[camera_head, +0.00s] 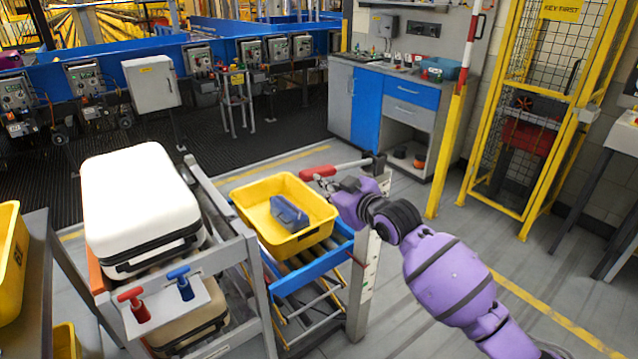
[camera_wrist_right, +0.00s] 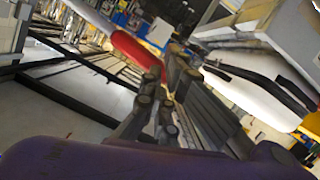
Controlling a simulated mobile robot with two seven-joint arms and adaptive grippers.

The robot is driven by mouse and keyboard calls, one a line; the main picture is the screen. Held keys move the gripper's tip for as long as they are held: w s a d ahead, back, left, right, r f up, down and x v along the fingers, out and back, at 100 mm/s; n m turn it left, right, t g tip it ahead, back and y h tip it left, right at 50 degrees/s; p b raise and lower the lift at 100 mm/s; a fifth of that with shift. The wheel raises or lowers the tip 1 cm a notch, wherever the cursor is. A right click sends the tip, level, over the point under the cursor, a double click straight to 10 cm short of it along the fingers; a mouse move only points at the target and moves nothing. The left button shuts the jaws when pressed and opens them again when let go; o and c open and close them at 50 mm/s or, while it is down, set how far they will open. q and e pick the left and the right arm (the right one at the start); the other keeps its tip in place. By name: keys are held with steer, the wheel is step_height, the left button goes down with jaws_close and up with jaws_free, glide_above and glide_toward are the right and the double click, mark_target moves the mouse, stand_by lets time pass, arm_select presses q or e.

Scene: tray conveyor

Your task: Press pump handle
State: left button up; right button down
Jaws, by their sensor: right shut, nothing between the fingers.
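The pump handle is a lever with a red grip (camera_head: 318,172), mounted on a dark bracket (camera_head: 376,163) at the top of a grey post. It lies nearly level, tilting slightly down to the left. Its red grip also shows in the right wrist view (camera_wrist_right: 135,48). My right gripper (camera_head: 338,187) is shut and empty, close to the grip on its near, lower side in the head view. In the right wrist view its dark fingers (camera_wrist_right: 152,80) are just short of the grip; I cannot tell whether they touch. My left gripper is not in view.
A yellow tote (camera_head: 262,238) holding a blue-grey item (camera_head: 289,213) sits on a roller conveyor beside the post. Floor is clear right of the conveyor.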

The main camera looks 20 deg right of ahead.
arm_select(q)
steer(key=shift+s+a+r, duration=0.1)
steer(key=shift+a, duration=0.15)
arm_select(e)
steer(key=v, duration=0.4)
steer(key=shift+s+r, duration=0.15)
steer(key=shift+r, duration=0.25)
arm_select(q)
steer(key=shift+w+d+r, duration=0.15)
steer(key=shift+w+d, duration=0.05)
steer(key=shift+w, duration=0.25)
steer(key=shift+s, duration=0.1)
